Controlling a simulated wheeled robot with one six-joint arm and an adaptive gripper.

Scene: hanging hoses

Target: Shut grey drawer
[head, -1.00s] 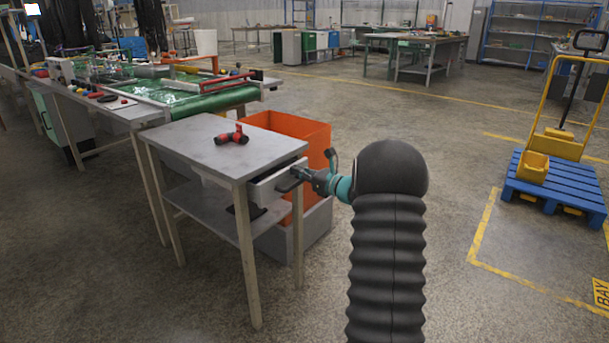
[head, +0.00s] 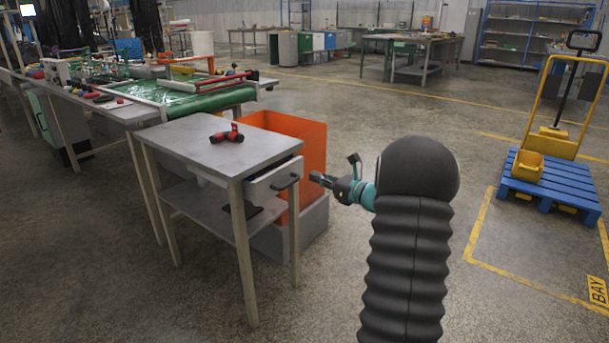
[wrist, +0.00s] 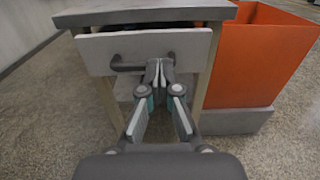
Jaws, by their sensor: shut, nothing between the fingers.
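The grey drawer (head: 268,183) sits under the top of a small grey table (head: 180,139). It stands slightly out, with a dark gap above its front in the wrist view (wrist: 100,50). Its dark bar handle (head: 285,183) faces my gripper (head: 316,177). My gripper is shut and empty, a short way to the right of the handle in the head view. In the wrist view the closed fingertips (wrist: 160,64) show in front of the drawer face, overlapping the handle's right part.
An orange bin (head: 312,150) stands just behind and beside the table. A red tool (head: 228,134) lies on the tabletop. A dark flat thing (head: 245,208) is on the lower shelf. A blue pallet (head: 548,185) with a yellow jack stands at the right. Floor between is clear.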

